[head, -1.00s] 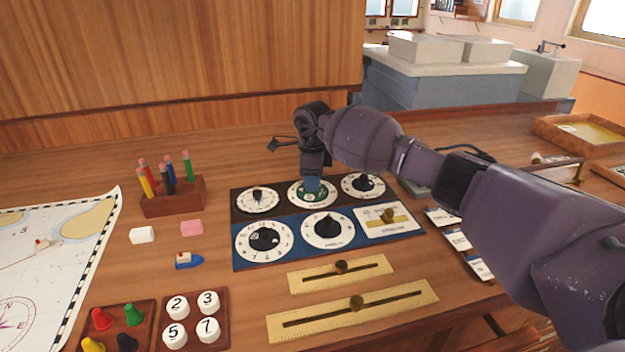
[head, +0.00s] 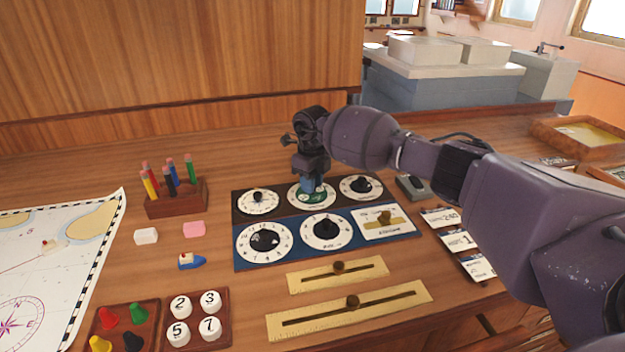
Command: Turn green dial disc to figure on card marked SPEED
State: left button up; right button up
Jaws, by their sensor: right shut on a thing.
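The green dial disc (head: 317,197) sits on a white round dial face in the middle of the back row of the dial panel. My right gripper (head: 311,186) points down over it and is shut on it, hiding much of the disc and the far part of its scale. Several white cards (head: 457,241) lie in a column to the right of the panel. Their print is too small to read surely, so I cannot tell which one is marked SPEED. My left gripper is not in view.
Other dials with black knobs (head: 264,240) surround the green one closely. Two brass sliders (head: 349,307) lie in front. A pencil block (head: 176,198), erasers, a small blue boat (head: 191,261), pegs and numbered pieces stand to the left, beside a chart (head: 60,262).

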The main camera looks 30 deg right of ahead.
jog(key=m, duration=0.2)
jog(key=m+p, duration=0.2)
jog(key=m, duration=0.1)
jog(key=shift+r+m, duration=0.25)
jog(key=shift+m, duration=0.05)
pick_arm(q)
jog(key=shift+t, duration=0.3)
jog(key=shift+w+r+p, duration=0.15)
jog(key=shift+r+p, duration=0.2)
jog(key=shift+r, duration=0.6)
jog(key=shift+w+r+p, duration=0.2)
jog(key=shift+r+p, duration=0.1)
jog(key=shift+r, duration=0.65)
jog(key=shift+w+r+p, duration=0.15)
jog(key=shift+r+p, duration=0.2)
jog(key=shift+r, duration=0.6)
pick_arm(e)
jog(key=shift+f+m, duration=0.1)
jog(key=shift+m, duration=1.8)
jog(key=o, duration=0.9)
jog(key=shift+f, duration=0.1)
jog(key=shift+o, duration=0.2)
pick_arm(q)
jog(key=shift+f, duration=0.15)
pick_arm(e)
notch_tip(320, 180, up, 11)
jog(key=shift+f, duration=0.1)
